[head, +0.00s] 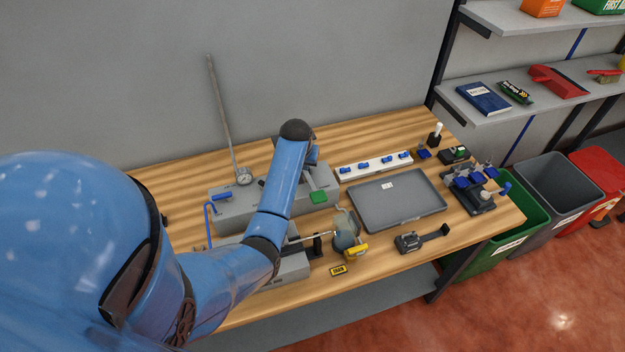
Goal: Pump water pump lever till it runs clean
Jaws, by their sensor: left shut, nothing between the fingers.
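A grey pump-like unit (235,208) stands on the left of the workbench, with a round gauge (243,177), a tall thin grey pole (218,115) and a blue handle (221,197). I cannot tell for certain which part is the pump lever. A clear vessel (346,228) stands at the bench front beside a thin rod and a black post (318,244); its water is too small to judge. My left arm crosses over the unit and hides part of it. My left gripper (312,163) is shut and empty above the unit, mostly hidden by its wrist. My right gripper is out of view.
A grey tray (398,201) lies mid-bench, below a white strip with blue switches (376,165). A dark device (410,241), a yellow label (338,270) and a blue-and-black fixture (473,195) lie nearby. Bins (560,185) and shelves (540,85) stand right.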

